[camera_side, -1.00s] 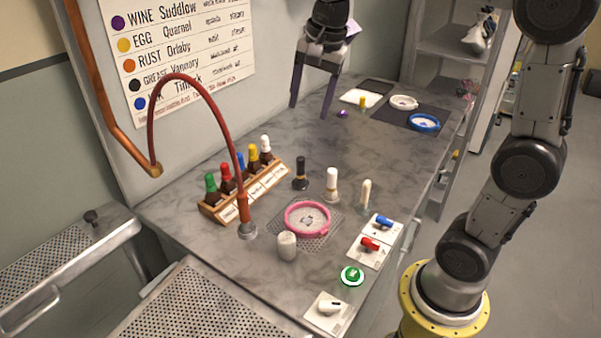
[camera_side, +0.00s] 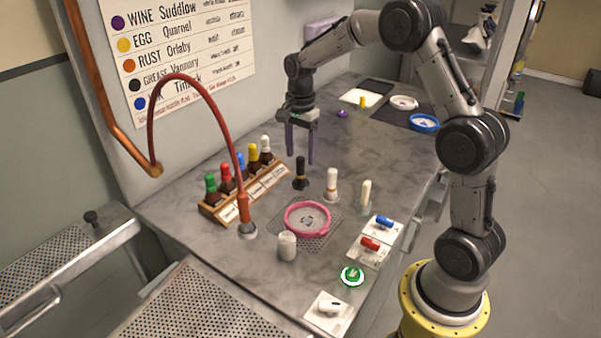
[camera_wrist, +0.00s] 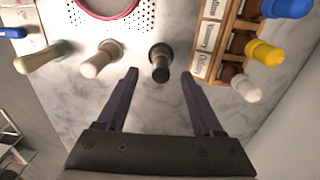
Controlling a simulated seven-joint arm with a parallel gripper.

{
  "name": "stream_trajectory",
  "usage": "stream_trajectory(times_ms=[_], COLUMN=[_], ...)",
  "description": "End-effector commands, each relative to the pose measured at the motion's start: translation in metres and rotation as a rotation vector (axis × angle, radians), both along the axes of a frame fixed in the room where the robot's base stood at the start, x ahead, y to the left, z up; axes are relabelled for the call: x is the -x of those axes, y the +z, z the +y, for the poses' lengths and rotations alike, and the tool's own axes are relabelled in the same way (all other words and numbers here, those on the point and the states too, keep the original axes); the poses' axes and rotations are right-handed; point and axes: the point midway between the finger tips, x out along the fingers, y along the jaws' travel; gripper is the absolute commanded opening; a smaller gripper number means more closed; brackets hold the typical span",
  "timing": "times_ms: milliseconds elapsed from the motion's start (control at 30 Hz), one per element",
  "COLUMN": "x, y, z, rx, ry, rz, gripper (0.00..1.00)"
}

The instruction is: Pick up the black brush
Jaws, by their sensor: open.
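The black brush (camera_side: 300,174) stands upright on the grey marbled counter, between the bottle rack and a white-topped brush. My gripper (camera_side: 299,160) is open and points down just behind and above the black brush in the side view. In the wrist view the black brush (camera_wrist: 160,62) shows beyond the fingertips, roughly midway between the two purple fingers of my gripper (camera_wrist: 160,76). The foot of the brush is small in both views.
A wooden rack (camera_side: 250,189) of colour-capped bottles stands left of the brush. A white-topped brush (camera_side: 331,184) and a cream one (camera_side: 365,193) stand to the right. A pink hoop (camera_side: 307,219) lies in front. A red hose (camera_side: 190,84) arches at left.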

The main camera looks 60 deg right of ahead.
Motion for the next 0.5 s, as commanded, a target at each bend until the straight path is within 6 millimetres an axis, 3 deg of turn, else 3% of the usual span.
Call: stream_trajectory(times_ms=[233,500], x=[0.0,-0.001], y=[-0.017,-0.054], z=[-0.001,-0.002], rx=[0.0,0.0], ry=[0.0,0.0], rz=[0.0,-0.001], gripper=[0.68,0.68])
